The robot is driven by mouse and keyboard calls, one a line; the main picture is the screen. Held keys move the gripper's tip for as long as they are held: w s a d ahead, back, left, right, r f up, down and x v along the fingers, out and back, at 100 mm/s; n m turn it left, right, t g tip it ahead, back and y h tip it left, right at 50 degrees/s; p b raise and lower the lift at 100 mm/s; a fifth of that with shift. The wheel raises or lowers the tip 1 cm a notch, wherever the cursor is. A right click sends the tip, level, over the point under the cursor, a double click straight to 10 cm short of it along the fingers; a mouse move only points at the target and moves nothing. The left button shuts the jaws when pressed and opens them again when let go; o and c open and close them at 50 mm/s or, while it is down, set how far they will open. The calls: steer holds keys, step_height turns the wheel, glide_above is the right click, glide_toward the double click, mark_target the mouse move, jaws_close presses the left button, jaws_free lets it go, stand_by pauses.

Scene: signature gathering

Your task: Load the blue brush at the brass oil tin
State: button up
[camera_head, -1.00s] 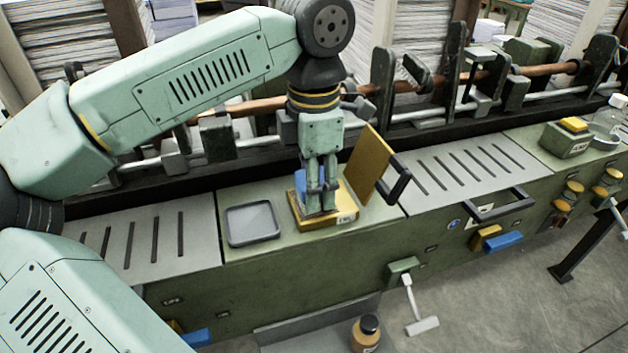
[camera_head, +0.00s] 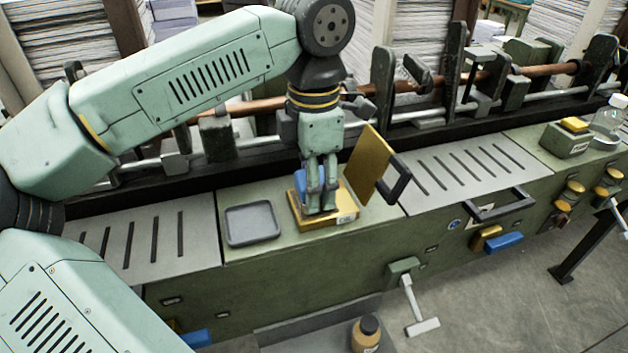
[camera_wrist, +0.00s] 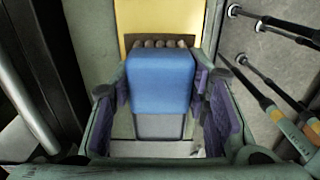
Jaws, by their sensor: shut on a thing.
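My gripper (camera_head: 318,210) points down over the brass oil tin (camera_head: 346,213) and is shut on the blue brush. Only a little of the blue brush (camera_head: 299,181) shows behind the fingers in the head view. In the wrist view the blue brush (camera_wrist: 160,82) fills the gap between the fingers (camera_wrist: 162,100), with a row of brownish bristles at its far edge against a yellow surface. The tin's lid (camera_head: 368,160) stands open and tilted on the right. Whether the bristles touch the inside of the tin is hidden.
A shallow grey tray (camera_head: 252,224) lies left of the tin. Slotted grey plates flank this section, and a machine with a copper-coloured bar (camera_head: 545,70) runs behind. A dark-capped jar (camera_head: 366,333) stands lower in front. A clear bottle (camera_head: 608,118) stands far right.

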steer(key=shift+r+p, duration=2.3)
steer(key=shift+r, duration=1.2)
steer(key=shift+s, duration=0.1)
